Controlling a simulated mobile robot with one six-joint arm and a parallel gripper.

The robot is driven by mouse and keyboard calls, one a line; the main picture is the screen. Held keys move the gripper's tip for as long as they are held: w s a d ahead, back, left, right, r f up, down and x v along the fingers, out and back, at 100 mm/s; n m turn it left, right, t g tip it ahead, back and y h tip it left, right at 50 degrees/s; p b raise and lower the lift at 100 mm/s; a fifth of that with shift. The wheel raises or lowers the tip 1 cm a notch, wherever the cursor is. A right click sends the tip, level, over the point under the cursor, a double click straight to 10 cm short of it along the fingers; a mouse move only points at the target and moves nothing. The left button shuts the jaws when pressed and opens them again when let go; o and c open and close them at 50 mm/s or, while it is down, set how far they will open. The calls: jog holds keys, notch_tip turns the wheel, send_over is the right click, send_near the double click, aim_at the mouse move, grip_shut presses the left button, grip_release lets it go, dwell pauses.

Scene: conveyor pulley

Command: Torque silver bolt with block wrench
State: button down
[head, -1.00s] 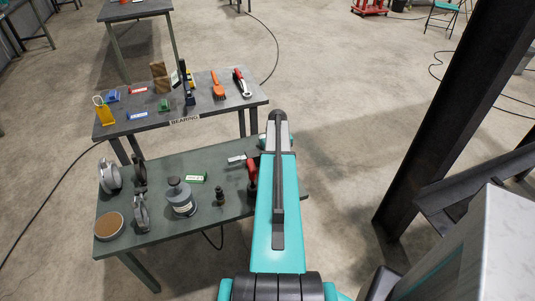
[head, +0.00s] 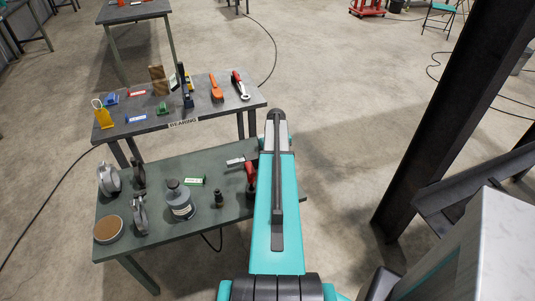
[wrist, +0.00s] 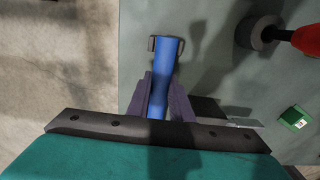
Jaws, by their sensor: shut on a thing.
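My gripper (wrist: 161,92) shows in the wrist view, its two dark purple-grey fingers shut on a blue tool. This blue tool (wrist: 166,60), apparently the block wrench, points away from my wrist and has a grey metal piece at its far end. It is above the grey-green tabletop, near its left edge; I cannot tell whether it touches anything. In the head view my teal arm hides the gripper and the tool. I cannot make out the silver bolt in either view.
The upper table (head: 150,127) bears several tools. A dark steel column (head: 455,130) stands at right.

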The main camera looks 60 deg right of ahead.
jog(key=shift+r+p, duration=1.15)
jog(key=shift+r, duration=1.5)
jog(key=s+a+r+p, duration=0.6)
jog(key=s+a+r, duration=0.2)
jog(key=a+r, duration=0.4)
jog(key=shift+s+a, duration=0.15)
jog(key=shift+s, duration=0.15)
dwell(1.3)
dwell(0.5)
